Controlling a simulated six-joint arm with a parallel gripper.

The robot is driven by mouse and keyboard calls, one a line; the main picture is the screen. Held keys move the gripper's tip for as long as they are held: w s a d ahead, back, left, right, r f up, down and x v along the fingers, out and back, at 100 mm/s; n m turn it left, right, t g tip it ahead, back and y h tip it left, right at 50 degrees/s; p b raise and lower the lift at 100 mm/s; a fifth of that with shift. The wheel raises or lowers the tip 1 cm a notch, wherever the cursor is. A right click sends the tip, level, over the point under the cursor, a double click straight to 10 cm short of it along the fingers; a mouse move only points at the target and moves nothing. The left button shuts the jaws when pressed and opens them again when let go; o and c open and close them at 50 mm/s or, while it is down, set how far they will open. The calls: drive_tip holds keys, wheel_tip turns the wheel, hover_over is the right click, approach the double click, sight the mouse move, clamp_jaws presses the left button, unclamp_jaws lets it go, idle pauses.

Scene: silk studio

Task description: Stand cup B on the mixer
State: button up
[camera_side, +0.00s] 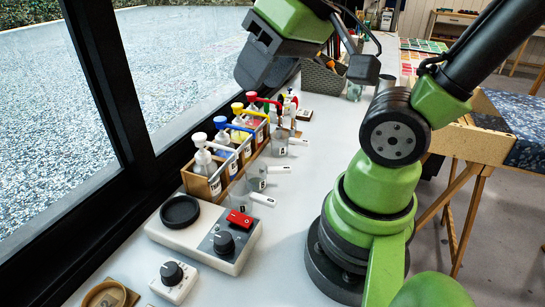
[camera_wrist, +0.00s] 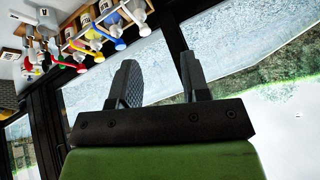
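Several clear cups with white handles stand in a row in front of the pump bottles in the side view: a far cup (camera_side: 280,143), a middle cup (camera_side: 256,179) and a near cup (camera_side: 239,194). Their letters are too small to tell which one is cup B. The mixer (camera_side: 198,238) is a white and grey block with a round black pad (camera_side: 180,212), a red switch and a black knob. The pad is bare. My gripper (camera_side: 252,72) is high above the bottles, far from the mixer. In the wrist view my gripper (camera_wrist: 160,82) is open, its fingers apart with nothing between them.
Pump bottles with coloured tops stand in a wooden rack (camera_side: 212,186) behind the cups. A small white knob box (camera_side: 173,281) and a wooden round holder (camera_side: 110,294) lie near the front. A woven basket (camera_side: 322,78) stands at the back. The black window frame (camera_side: 117,90) borders the table.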

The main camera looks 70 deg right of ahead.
drive_tip(key=w+d+f+n+g+h, duration=0.2)
drive_tip(key=w+d+f+n+g, duration=0.25)
drive_tip(key=d+f, duration=0.4)
drive_tip(key=n+g, duration=0.2)
drive_tip(key=n, duration=0.2)
hover_over(282, 168)
drive_tip(key=shift+m+y, duration=0.25)
drive_tip(key=shift+y, duration=0.15)
drive_tip(key=f, duration=1.1)
drive_tip(key=shift+w+a+f, duration=0.1)
drive_tip(key=shift+w+f, duration=0.1)
drive_tip(key=shift+f, duration=0.05)
drive_tip(key=shift+s+f, duration=0.15)
drive_tip(key=shift+f, duration=3.2)
clamp_jaws()
drive_tip(key=shift+r, duration=0.1)
drive_tip(key=shift+r, duration=1.05)
